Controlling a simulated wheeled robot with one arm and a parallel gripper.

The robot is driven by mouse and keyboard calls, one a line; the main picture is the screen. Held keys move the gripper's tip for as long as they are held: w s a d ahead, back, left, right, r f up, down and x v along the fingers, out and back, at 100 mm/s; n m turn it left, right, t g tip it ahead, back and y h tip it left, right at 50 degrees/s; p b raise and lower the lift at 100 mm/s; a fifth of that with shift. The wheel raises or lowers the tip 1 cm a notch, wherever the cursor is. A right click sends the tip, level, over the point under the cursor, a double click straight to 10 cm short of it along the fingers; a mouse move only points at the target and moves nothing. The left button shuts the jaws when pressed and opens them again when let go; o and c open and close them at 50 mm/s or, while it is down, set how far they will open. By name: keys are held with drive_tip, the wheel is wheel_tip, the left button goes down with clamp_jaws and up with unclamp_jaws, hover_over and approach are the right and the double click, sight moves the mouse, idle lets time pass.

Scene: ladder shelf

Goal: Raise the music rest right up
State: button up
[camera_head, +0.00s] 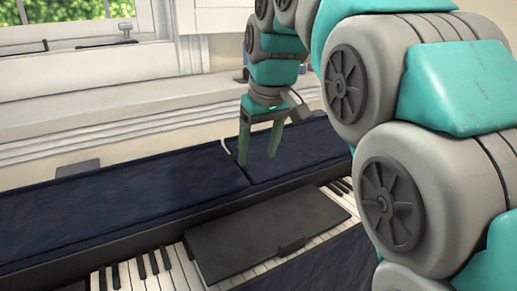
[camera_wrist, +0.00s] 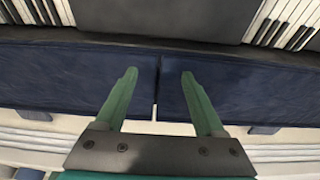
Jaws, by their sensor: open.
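The music rest (camera_head: 250,230) is a dark grey flat panel. It lies folded down over the middle of the piano keys, with a small raised tab (camera_head: 292,244) on its near edge. In the wrist view, part of the dark panel (camera_wrist: 165,14) shows at the top middle, and its far part is cut off by the frame. My gripper (camera_head: 258,155) is open and empty, its green fingers pointing down. It is above the blue piano top behind the rest and touches nothing that I can see. Its fingers also show in the wrist view (camera_wrist: 159,76).
The dark blue piano top (camera_head: 110,205) is split by a seam under my gripper. White and black keys (camera_head: 150,275) show on both sides of the rest. A window sill (camera_head: 90,95) and wall stand behind. My arm covers the right side of the head view.

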drive_tip(key=o, duration=0.4)
drive_tip(key=shift+r, duration=0.1)
drive_tip(key=p+v, duration=0.1)
drive_tip(key=v, duration=0.6)
drive_tip(key=shift+s+d+r, duration=0.1)
drive_tip(key=shift+r, duration=0.15)
